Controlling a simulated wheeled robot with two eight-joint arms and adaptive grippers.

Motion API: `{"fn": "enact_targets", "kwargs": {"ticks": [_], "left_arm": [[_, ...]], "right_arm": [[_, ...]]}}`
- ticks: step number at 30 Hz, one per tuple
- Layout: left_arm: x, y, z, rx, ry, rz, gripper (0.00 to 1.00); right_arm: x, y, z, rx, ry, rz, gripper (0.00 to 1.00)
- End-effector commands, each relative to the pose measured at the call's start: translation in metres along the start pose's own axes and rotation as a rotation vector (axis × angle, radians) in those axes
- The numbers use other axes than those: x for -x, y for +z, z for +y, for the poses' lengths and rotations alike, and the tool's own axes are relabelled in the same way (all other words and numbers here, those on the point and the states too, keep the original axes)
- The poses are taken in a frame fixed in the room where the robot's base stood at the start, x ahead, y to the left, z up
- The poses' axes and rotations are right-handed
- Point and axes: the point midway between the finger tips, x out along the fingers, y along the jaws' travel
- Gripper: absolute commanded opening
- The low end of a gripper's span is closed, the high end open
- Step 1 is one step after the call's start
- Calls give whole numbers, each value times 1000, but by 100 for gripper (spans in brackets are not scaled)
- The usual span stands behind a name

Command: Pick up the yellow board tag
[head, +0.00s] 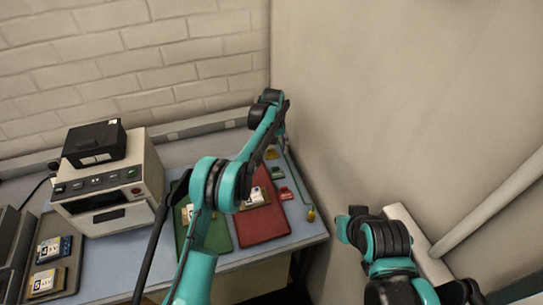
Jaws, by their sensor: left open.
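The yellow board tag (271,154) is a small yellow piece at the back right of the blue-grey table, close to the wall. A green tag (278,173) and a red tag (286,193) lie in front of it in a row. My left gripper (276,138) is open above and beside the yellow tag, partly hidden behind my own left arm. I cannot tell whether its fingers touch the tag. My right arm shows at the lower right, with its gripper not in view.
A green board (216,236) and a red board (262,224) lie left of the tags, carrying small items. A beige machine (108,190) with a black box (94,144) on top stands further left. A yellow ball (311,215) sits at the table's right edge.

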Motion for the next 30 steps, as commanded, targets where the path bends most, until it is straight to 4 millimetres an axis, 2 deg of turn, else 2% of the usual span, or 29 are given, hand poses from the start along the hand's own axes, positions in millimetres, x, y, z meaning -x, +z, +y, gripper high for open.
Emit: {"fn": "enact_targets", "kwargs": {"ticks": [8,12,13,24,26,30], "left_arm": [[-4,0,0,0,0,0,71],[-4,0,0,0,0,0,36],[-4,0,0,0,0,0,31],[-2,0,0,0,0,0,31],[4,0,0,0,0,0,31],[30,0,0,0,0,0,31]], "right_arm": [[0,0,0,0,0,0,0],[0,0,0,0,0,0,0],[0,0,0,0,0,0,0],[0,0,0,0,0,0,0],[1,-1,0,0,0,0,0],[7,-5,0,0,0,0,0]]}}
